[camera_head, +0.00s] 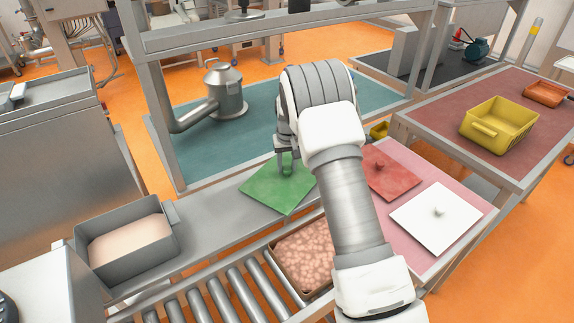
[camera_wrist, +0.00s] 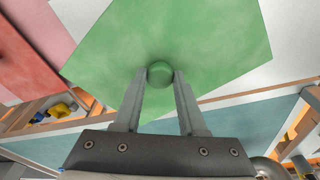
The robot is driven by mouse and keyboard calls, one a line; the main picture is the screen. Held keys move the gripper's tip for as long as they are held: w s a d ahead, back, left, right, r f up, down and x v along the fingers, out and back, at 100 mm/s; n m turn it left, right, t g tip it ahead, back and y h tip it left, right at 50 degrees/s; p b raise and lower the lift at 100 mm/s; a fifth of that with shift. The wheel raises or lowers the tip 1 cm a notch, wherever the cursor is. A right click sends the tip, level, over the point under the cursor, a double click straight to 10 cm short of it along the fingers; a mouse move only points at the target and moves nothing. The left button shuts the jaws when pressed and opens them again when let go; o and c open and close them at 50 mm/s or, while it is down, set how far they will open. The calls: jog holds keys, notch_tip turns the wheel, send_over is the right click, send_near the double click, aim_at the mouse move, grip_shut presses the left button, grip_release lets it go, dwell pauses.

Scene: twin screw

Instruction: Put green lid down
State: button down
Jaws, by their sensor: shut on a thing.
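The green lid (camera_head: 279,187) is a flat square plate with a round green knob. My gripper (camera_head: 285,160) is shut on the knob. In the wrist view the two fingers (camera_wrist: 160,76) close on either side of the green knob, and the lid (camera_wrist: 205,40) spreads out beyond them. In the head view the lid is at or just above the grey metal surface (camera_head: 215,225); I cannot tell whether it touches. Its right corner is partly hidden by my arm.
A red lid (camera_head: 388,173) and a white lid (camera_head: 436,219) lie on the pink surface at right. A tray of pinkish contents (camera_head: 304,262) sits on the rollers (camera_head: 225,301), partly behind my arm. A grey bin (camera_head: 130,245) stands at left. A metal pot (camera_head: 226,92) stands behind.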

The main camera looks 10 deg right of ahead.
aim_at(288, 180)
jog(key=shift+c, duration=2.4)
grip_release()
jog(key=shift+f, duration=0.1)
jog(key=shift+r, duration=0.55)
notch_tip(288, 180, up, 11)
jog(key=s, duration=0.2)
jog(key=s+r+t, duration=0.2)
jog(key=s+r, duration=1.3)
jog(key=s, duration=0.2)
jog(key=s+f+t, duration=0.1)
jog(key=s, duration=2)
jog(key=shift+t+b, duration=0.3)
jog(key=shift+t, duration=0.1)
